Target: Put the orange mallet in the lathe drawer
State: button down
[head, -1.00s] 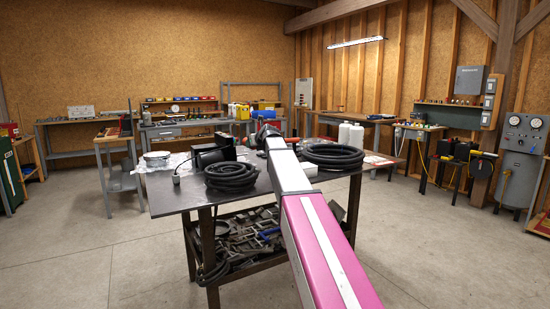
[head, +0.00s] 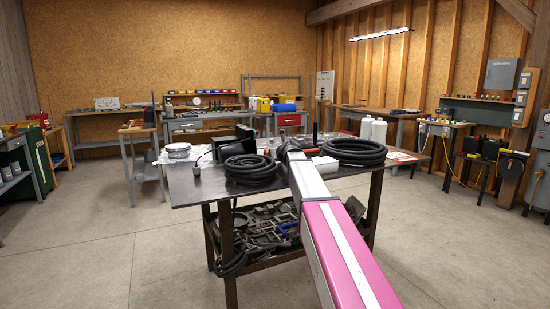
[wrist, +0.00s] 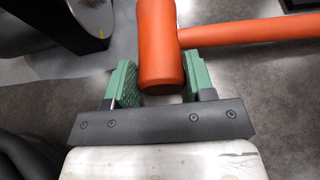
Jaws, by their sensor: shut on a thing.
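The orange mallet (wrist: 162,50) shows in the wrist view, its head between the green fingers of my gripper (wrist: 160,82) and its handle running off to the right. My gripper is shut on the mallet head. In the head view my arm reaches over the dark table, and its own links hide the gripper and most or all of the mallet.
The dark table (head: 190,190) carries black hose coils (head: 250,168) (head: 354,151), a black box (head: 234,142) and white bottles (head: 379,132). Its lower shelf (head: 262,256) is full of metal parts. Floor (head: 90,240) is clear to the left. A green cabinet (head: 36,160) stands far left.

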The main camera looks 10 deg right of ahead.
jog(key=shift+f, duration=0.15)
jog(key=c, duration=0.7)
grip_release()
jog(key=shift+o, duration=1.1)
